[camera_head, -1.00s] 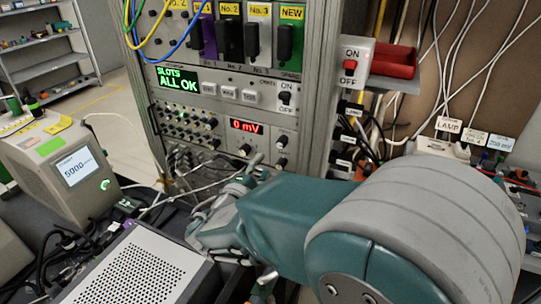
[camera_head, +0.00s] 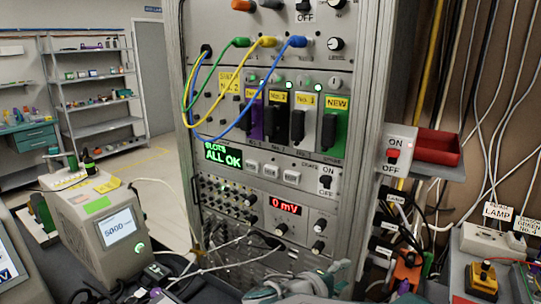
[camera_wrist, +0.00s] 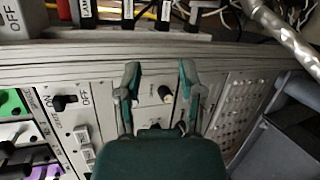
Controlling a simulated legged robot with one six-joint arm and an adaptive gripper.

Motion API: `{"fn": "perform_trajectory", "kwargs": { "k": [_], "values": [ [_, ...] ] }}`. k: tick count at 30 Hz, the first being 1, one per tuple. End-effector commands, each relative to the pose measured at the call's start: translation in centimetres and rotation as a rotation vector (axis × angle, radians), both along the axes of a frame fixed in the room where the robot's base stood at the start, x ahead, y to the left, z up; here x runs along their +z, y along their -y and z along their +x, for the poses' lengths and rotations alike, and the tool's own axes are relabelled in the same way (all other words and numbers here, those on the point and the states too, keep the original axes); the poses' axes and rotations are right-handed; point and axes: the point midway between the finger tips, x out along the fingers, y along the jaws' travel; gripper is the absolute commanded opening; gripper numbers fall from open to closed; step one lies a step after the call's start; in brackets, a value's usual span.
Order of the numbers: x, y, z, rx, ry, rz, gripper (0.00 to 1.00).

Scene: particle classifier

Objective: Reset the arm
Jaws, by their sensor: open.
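My gripper (camera_wrist: 160,85) shows in the wrist view with its two grey and teal fingers spread apart and nothing between them. It is in front of the rack's panel of knobs and switches, and no contact is visible. In the head view only part of my arm shows at the bottom edge, and the fingers cannot be made out clearly there. The rack (camera_head: 364,130) stands upright in the middle, with a green display (camera_head: 222,155) reading "ALL OK" and a red display (camera_head: 285,206) reading "0 mV".
A beige device (camera_head: 85,235) with a lit screen stands at left. A red tray (camera_head: 436,147) and an ON/OFF switch box (camera_head: 394,155) are right of the rack. A power strip (camera_head: 490,240) labelled LAMP and loose cables lie at lower right. Shelves (camera_head: 100,90) stand far back left.

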Motion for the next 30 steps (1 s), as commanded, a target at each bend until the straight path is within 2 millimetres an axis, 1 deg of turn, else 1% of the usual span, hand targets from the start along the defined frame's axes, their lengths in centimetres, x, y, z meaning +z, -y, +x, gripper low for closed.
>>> {"fn": "perform_trajectory", "kwargs": {
  "k": [1, 3, 6, 9, 12, 17, 21, 27, 30],
  "values": [
    [0.0, 1.5, -1.2, -0.056, -0.016, 0.059, 0.5],
    [-0.5, 2.9, -2.8, -0.124, -0.043, 0.148, 0.5],
    [-1.1, 4.5, -5.3, -0.213, -0.074, 0.283, 0.5],
    [-1.8, 5.4, -7.6, -0.287, -0.095, 0.424, 0.5],
    [-2.3, 5.7, -9.7, -0.35, -0.102, 0.571, 0.5],
    [-2.8, 5.2, -12.5, -0.422, -0.087, 0.816, 0.5],
    [-2.6, 4.1, -14.2, -0.455, -0.044, 1.032, 0.5],
    [-1.5, 2.2, -15.7, -0.46, 0.046, 1.308, 0.5],
    [-1.0, 1.5, -15.9, -0.453, 0.08, 1.391, 0.5]
  ]
}}
